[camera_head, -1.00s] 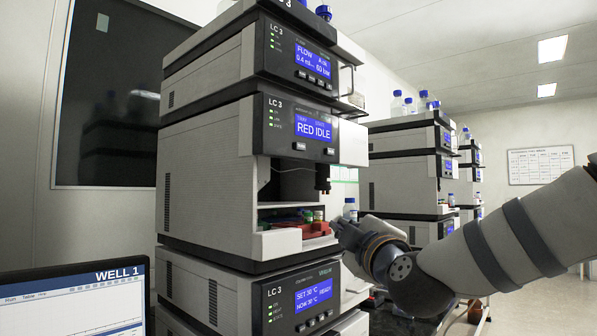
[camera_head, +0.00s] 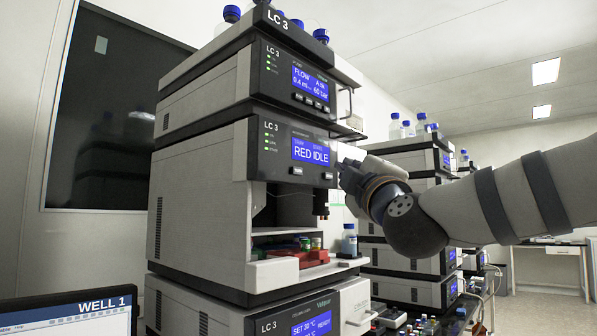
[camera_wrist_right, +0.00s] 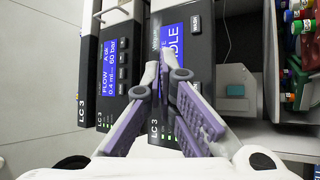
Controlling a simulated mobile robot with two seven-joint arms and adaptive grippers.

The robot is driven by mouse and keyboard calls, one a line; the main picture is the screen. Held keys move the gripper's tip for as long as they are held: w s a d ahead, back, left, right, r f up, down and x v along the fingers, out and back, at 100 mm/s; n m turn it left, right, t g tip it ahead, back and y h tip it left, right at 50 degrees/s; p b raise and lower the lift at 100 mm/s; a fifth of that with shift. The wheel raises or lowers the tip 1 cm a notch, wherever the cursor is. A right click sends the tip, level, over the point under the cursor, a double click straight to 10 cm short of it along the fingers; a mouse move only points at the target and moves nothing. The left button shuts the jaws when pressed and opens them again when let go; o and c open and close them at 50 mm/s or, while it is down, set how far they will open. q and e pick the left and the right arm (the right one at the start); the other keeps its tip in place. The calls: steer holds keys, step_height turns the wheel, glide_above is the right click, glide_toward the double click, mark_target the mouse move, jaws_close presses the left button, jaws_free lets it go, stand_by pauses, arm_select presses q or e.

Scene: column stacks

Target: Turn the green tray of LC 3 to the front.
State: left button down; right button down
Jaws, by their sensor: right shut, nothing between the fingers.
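The LC 3 sampler module (camera_head: 200,195) has a blue display (camera_head: 310,151) reading RED IDLE, with two small buttons below it; one is the right button (camera_head: 328,176). In its open bay a red tray (camera_head: 302,262) with vials faces the front. A green part (camera_head: 258,251) shows deeper in the bay, mostly hidden. My right gripper (camera_head: 345,172) is just right of the right button; I cannot tell whether it touches the panel. My left gripper is out of view.
A pump module (camera_head: 305,80) with a handle sits above. A blue-capped bottle (camera_head: 349,240) stands at the bay's right side. A monitor (camera_head: 70,318) is at lower left. More instrument stacks (camera_head: 410,160) stand behind my right arm.

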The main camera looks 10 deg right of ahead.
mark_target(297, 171)
steer(key=w+a, duration=0.4)
steer(key=w, duration=0.2)
steer(key=shift+a, duration=0.3)
steer(key=shift+a, duration=0.1)
stand_by(1.1)
steer(key=shift+w+a, duration=0.2)
steer(key=shift+w, duration=0.1)
steer(key=shift+w+a, duration=0.2)
steer(key=shift+w, duration=0.1)
stand_by(0.6)
stand_by(0.4)
steer(key=shift+s+d, duration=0.5)
steer(key=shift+s, duration=0.15)
